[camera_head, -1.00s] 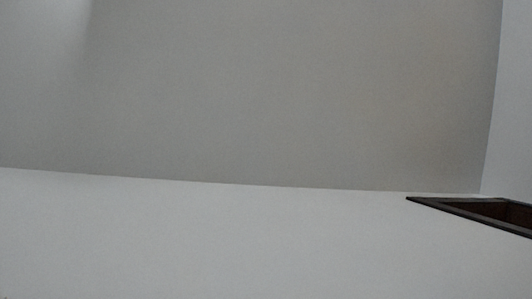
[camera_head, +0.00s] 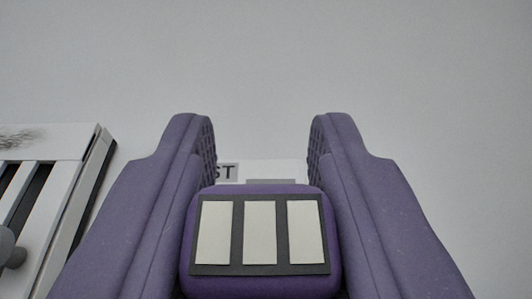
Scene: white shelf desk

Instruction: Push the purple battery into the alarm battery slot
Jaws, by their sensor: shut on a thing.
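My gripper (camera_head: 262,130) has two purple fingers, one on each side of the picture's middle, pointing away from the camera. It is shut on the purple battery (camera_head: 262,240), which sits low between the fingers. The battery's near end has a dark plate with three pale strips. Part of a small white label (camera_head: 268,170) with the dark letters "ST" shows just beyond the battery, between the fingers; the rest is hidden. I cannot make out the alarm battery slot, and I cannot tell whether the label belongs to the alarm.
At the left edge is a white panel (camera_head: 72,155) with dark slots, a dark side edge and a grey rounded knob (camera_head: 10,250). It stands apart from the left finger at its top. Plain light grey wall or surface (camera_head: 262,60) fills the upper part and right side, with nothing on it.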

